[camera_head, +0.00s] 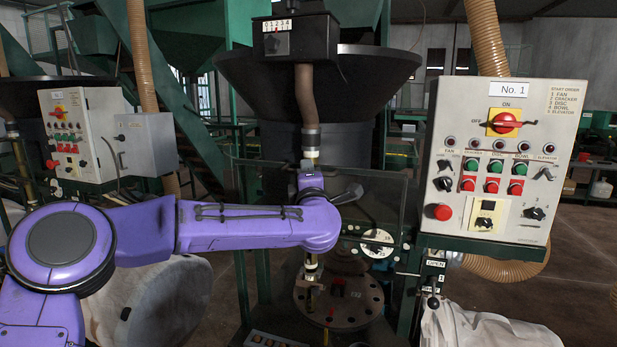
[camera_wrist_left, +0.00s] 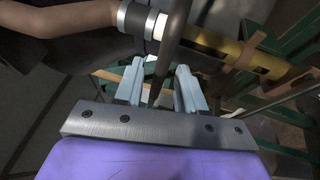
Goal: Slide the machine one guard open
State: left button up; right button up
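The machine one guard (camera_head: 378,197) is a clear panel with a thin dark frame in front of the machine, left of the No. 1 control panel (camera_head: 492,165). My left arm crosses in front of it, with the wrist against its middle in the picture. That wrist hides most of the left gripper in the head view. In the left wrist view my left gripper (camera_wrist_left: 159,82) has its two pale fingers apart. A dark bar (camera_wrist_left: 174,38) runs down into the gap between them; I cannot tell whether they touch it. My right gripper is not in view.
A dark hopper (camera_head: 318,80) stands above the guard, with a brown hose (camera_head: 307,97) and a yellow-banded pipe beneath it. A round bolted plate (camera_head: 350,305) lies below. A second control panel (camera_head: 85,135) stands at left. White bags hang at lower left and lower right.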

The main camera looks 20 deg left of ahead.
pick_arm(q)
jog(key=b+v, duration=0.5)
jog(key=v, duration=0.5)
jog(key=shift+s, duration=0.25)
jog(key=shift+d, duration=0.2)
